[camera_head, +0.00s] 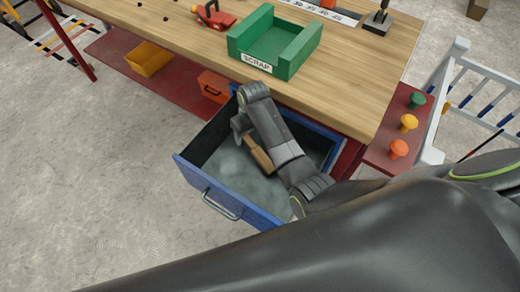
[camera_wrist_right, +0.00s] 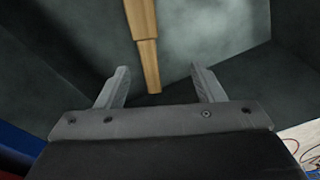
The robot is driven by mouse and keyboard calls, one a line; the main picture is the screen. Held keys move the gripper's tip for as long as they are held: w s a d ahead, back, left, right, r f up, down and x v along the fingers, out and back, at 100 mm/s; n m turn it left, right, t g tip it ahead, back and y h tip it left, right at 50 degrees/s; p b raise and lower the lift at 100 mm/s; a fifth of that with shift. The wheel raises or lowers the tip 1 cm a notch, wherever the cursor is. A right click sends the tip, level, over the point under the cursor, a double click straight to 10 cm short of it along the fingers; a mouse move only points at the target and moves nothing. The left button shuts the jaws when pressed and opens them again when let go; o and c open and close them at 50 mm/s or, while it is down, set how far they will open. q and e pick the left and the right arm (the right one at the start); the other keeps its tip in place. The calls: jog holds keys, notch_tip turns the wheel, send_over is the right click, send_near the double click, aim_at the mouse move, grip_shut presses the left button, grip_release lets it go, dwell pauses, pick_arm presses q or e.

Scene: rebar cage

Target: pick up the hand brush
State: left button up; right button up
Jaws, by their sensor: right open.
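The hand brush (camera_head: 258,156) lies in the open blue drawer (camera_head: 222,194). Only part of its tan wooden body shows in the head view; my right arm covers the rest. In the right wrist view its wooden handle (camera_wrist_right: 143,30) comes down from the top edge, and its end lies between my two fingers. The bristles are out of that view. My right gripper (camera_head: 239,125) is inside the drawer, and in the wrist view its fingers (camera_wrist_right: 158,80) are spread, with a gap on both sides of the handle. My left gripper is not in view.
The drawer walls stand close around my right gripper. Above is the wooden workbench (camera_head: 371,66) with a green SCRAP bin (camera_head: 276,42). Several coloured knobs, one orange (camera_head: 398,149), stand on a red ledge at right. A yellow bin (camera_head: 149,59) and an orange-red box (camera_head: 214,86) sit below the bench.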

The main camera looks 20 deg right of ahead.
aim_at(258, 151)
jog(key=f, duration=0.1)
jog(key=d+f, duration=0.1)
jog(key=s+f+g, duration=0.1)
jog(key=shift+s+d+h, duration=0.1)
jog(key=shift+d+h, duration=0.15)
jog(key=shift+h, duration=0.15)
jog(key=shift+s+f+b, duration=0.25)
jog(key=shift+f+b, duration=0.1)
jog(key=shift+f, duration=0.4)
jog(key=f, duration=0.3)
jog(key=f+b, duration=0.1)
jog(key=f, duration=0.1)
jog(key=shift+d, duration=0.3)
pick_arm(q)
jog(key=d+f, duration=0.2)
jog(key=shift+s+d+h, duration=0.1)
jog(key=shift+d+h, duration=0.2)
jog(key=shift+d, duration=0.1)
